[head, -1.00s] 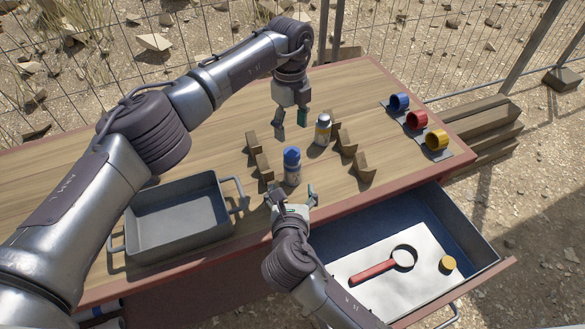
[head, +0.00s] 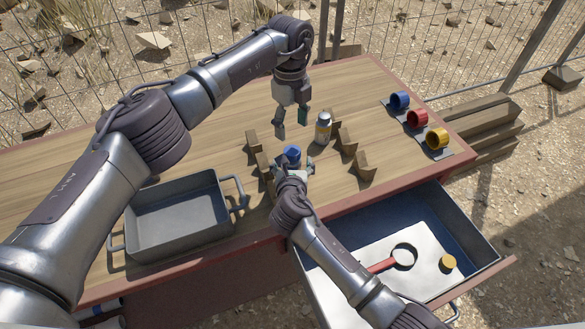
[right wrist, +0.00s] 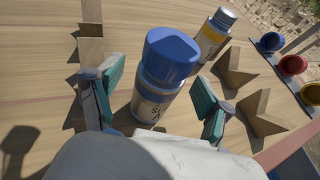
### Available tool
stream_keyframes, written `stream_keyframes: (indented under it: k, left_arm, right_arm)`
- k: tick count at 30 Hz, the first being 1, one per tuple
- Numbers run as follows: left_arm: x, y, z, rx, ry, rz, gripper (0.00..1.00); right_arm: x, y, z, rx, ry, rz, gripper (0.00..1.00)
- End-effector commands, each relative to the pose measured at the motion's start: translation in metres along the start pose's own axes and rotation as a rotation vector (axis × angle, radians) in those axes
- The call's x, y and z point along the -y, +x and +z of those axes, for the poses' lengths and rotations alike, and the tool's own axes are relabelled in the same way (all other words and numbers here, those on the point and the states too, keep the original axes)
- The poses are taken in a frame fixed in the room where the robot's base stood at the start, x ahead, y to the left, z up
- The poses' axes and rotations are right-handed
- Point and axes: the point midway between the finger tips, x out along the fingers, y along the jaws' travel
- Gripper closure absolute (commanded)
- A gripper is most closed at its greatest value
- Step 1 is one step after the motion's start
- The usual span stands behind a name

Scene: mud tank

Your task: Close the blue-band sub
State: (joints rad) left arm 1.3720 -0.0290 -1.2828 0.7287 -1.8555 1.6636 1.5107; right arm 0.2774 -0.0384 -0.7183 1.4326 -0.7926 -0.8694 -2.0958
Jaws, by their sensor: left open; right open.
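A white bottle with a dark blue band (right wrist: 157,92), its label partly reading "SU", stands upright on the table. A faceted blue cap (right wrist: 172,50) sits on its top; I cannot tell how tightly. In the head view only its blue top (head: 292,152) shows clearly, with my right gripper hiding the lower part. My right gripper (head: 291,170) is open, with its green-padded fingers on either side of the bottle in the right wrist view (right wrist: 158,105). Gaps show between fingers and bottle. My left gripper (head: 291,116) is open and empty above the table, behind the bottle.
A yellow-band bottle (head: 323,130) stands close behind right, among wooden blocks (head: 345,141). A grey tray (head: 178,246) is at left. An open drawer (head: 480,250) holds a magnifier (head: 403,257) and yellow cap (head: 447,263).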

Motion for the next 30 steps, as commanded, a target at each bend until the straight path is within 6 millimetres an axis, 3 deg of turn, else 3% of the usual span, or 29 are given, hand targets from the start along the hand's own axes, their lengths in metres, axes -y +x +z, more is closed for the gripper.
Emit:
stream_keyframes:
  k: [14,27,30]
  left_arm:
    - [0.0001,0.0000,-0.0001,0.000,0.000,0.000,0.35]
    - [0.0001,0.0000,-0.0001,0.000,0.000,0.000,0.35]
    - [0.0000,0.0000,-0.0001,0.000,0.000,0.000,0.35]
  right_arm:
    - [-0.0002,0.0099,0.0002,0.000,0.000,0.001,0.23]
    - [-0.0001,0.0097,0.0000,0.000,0.000,0.000,0.96]
    - [-0.0001,0.0097,-0.0001,0.000,0.000,0.000,1.00]
